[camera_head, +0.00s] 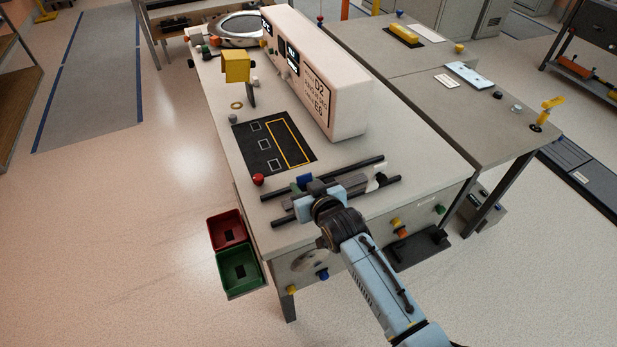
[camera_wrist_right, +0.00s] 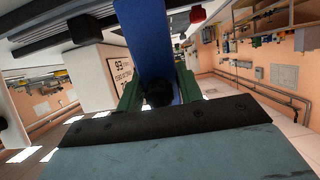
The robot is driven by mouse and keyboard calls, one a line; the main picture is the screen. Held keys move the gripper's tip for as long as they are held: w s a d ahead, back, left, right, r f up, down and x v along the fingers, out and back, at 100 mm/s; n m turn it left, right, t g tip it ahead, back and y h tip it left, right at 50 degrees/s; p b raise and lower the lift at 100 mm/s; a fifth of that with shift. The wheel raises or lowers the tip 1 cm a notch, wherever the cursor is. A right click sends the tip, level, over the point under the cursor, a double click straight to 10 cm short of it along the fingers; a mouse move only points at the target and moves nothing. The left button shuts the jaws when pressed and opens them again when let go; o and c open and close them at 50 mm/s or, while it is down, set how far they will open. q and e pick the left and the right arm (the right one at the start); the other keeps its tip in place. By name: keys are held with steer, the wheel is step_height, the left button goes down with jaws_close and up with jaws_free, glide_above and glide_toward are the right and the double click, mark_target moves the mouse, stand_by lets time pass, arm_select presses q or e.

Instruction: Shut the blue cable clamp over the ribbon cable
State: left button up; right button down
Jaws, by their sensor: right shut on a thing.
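The blue cable clamp (camera_head: 304,180) shows as a small blue piece at the dark rails on the near part of the bench. My right gripper (camera_head: 309,187) is at it, shut on it. In the right wrist view the clamp (camera_wrist_right: 145,40) is a long blue bar running from the top edge down between green finger pads (camera_wrist_right: 158,90). My gripper and wrist hide much of the clamp in the head view. I cannot make out the ribbon cable, or how far the clamp is shut. My left gripper is not in view.
Two dark rails (camera_head: 362,164) cross the bench (camera_head: 215,95). A red knob (camera_head: 258,179) stands at their left end. Behind lie a black mat (camera_head: 262,153) and a large pale box (camera_head: 330,80). Red (camera_head: 228,230) and green (camera_head: 238,268) bins hang at the bench's left side.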

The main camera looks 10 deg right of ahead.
steer(key=shift+w+a+f+g+h+p, duration=0.15)
steer(key=shift+w+g+p, duration=0.2)
steer(key=shift+g+p, duration=0.2)
steer(key=shift+w+a+g+h+p, duration=0.15)
steer(key=shift+w+g+p, duration=0.25)
steer(key=shift+p, duration=0.25)
steer(key=shift+w+f+g, duration=0.15)
steer(key=shift+f+g, duration=0.05)
steer(key=shift+g, duration=0.15)
steer(key=shift+f+p, duration=0.1)
steer(key=shift+p, duration=0.2)
steer(key=c, duration=1.2)
jaws_free()
steer(key=shift+c, duration=0.2)
steer(key=p+v, duration=0.2)
steer(key=v, duration=1.1)
steer(key=shift+r, duration=0.2)
